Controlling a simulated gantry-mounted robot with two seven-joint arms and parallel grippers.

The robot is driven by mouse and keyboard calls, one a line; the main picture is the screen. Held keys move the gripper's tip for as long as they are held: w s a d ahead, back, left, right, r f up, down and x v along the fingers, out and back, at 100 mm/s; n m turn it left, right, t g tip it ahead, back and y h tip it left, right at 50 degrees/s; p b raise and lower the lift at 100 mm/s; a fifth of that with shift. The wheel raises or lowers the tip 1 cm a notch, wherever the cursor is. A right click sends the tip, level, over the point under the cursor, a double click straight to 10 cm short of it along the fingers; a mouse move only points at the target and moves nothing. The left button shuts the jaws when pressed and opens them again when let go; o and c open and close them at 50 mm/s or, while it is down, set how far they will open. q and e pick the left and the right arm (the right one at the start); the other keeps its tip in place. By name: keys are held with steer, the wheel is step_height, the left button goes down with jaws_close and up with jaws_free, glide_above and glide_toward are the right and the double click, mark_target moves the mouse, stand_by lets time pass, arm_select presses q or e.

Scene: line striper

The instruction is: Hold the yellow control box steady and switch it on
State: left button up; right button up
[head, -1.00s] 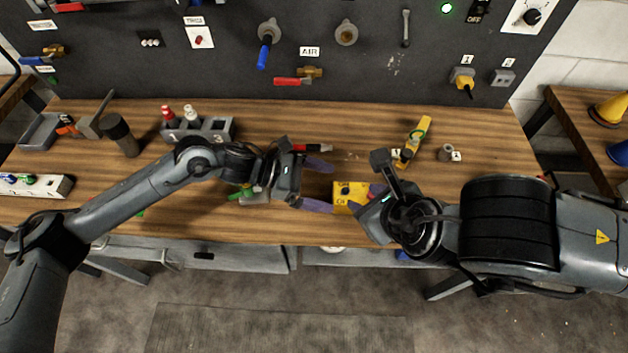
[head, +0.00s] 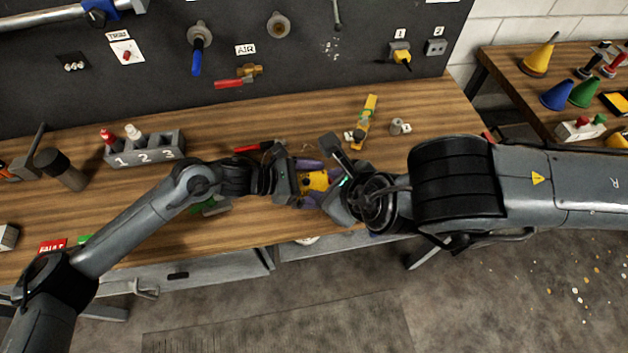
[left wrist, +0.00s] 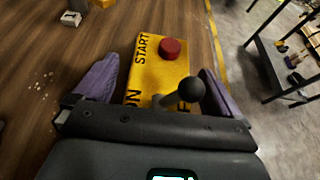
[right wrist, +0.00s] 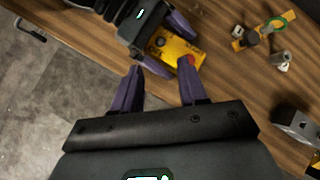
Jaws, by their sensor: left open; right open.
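The yellow control box (head: 316,180) sits on the wooden bench between my two grippers. In the left wrist view the box (left wrist: 147,73) shows a red button (left wrist: 170,48), a black ball-topped lever (left wrist: 190,90), the word START and partly hidden lettering. My left gripper (head: 308,182) is open, with its purple fingers on either side of the box. In the right wrist view the box (right wrist: 184,50) lies beyond my right fingertips, with the left fingers around it. My right gripper (right wrist: 160,75) is open and empty, a short way from the box.
A grey holder (head: 146,152) numbered 1 2 3 stands at the back left. A red-handled tool (head: 258,147) lies behind my left gripper. A yellow tool (head: 365,120) and small parts lie at the back right. The bench's front edge is close to the box.

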arm_select(q)
steer(key=c, duration=1.4)
steer(key=shift+c, duration=0.4)
arm_select(e)
steer(key=shift+c, duration=0.7)
steer(key=c, duration=0.5)
steer(key=shift+m, duration=0.5)
jaws_close()
steer(key=s+a+r+m+g+y, duration=0.4)
steer(key=r+m, duration=0.3)
steer(key=m, duration=0.7)
steer(key=s+a+r+m+g+y, duration=0.25)
steer(key=a+r+m+y, duration=0.35)
steer(key=m, duration=0.7)
steer(key=w+d+f+m+t+y, duration=0.25)
steer(key=w+d+m, duration=0.25)
steer(key=d+m, duration=0.35)
steer(key=w+d+f+m+t+y, duration=0.2)
steer(key=w+d+f+m, duration=0.25)
steer(key=d+m, duration=0.4)
steer(key=s+d+f+m+t+h, duration=0.1)
steer(key=d+f+m, duration=0.1)
steer(key=f, duration=0.6)
steer(key=s+d+f+m+t+h, duration=0.1)
steer(key=s+d+f+m, duration=0.1)
steer(key=f, duration=0.6)
steer(key=shift+s+d+m+t, duration=0.3)
steer(key=shift+d+m, duration=0.25)
steer(key=shift+m, duration=0.25)
